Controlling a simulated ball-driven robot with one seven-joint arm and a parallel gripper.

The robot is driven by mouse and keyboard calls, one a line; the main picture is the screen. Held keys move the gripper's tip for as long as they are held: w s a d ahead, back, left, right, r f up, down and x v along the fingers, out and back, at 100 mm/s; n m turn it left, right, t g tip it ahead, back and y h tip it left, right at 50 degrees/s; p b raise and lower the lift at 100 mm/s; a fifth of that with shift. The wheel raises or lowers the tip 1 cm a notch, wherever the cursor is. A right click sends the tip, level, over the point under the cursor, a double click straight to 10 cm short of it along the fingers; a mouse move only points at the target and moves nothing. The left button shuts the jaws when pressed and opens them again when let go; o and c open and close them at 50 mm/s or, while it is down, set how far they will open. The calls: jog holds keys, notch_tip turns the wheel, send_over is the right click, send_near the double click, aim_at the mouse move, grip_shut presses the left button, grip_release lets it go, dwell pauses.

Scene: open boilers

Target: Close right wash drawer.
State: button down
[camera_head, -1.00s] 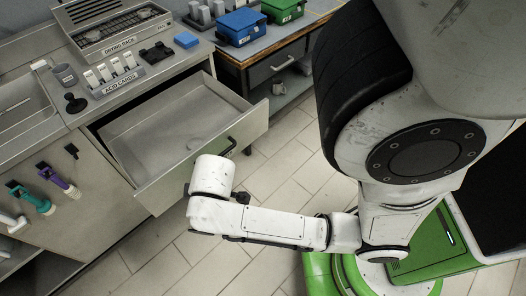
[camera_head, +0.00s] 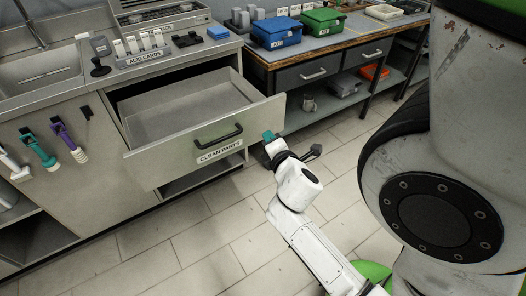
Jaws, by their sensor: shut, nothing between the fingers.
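The right wash drawer (camera_head: 206,140) is a grey metal drawer pulled well out of the wash counter. Its front has a black handle and a label reading "CLEAN PARTS". The part of its inside that shows is empty. My gripper (camera_head: 269,137) is at the end of my white arm, close to the right end of the drawer front. It is shut and empty. It is off the handle; I cannot tell whether it touches the drawer front.
The counter (camera_head: 226,48) above holds a rack of acid cards (camera_head: 140,47). To the right, a workbench (camera_head: 345,50) carries a blue box (camera_head: 276,32) and a green box (camera_head: 323,21). The tiled floor (camera_head: 190,240) before the drawer is clear.

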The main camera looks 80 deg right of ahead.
notch_tip(320, 180, down, 3)
jog(key=s+d+n+t+h+b, duration=0.1)
jog(key=s+n+t+b, duration=0.1)
jog(key=s+n+b, duration=0.3)
jog(key=n+t+y+b, duration=0.1)
jog(key=n+t+b, duration=0.25)
jog(key=n, duration=0.85)
send_near(253, 132)
jog(key=shift+g, duration=0.25)
jog(key=x, duration=0.3)
jog(key=p+x, duration=0.1)
jog(key=x, duration=0.3)
jog(key=shift+a+r, duration=0.15)
jog(key=shift+r, duration=0.1)
jog(key=shift+w, duration=0.1)
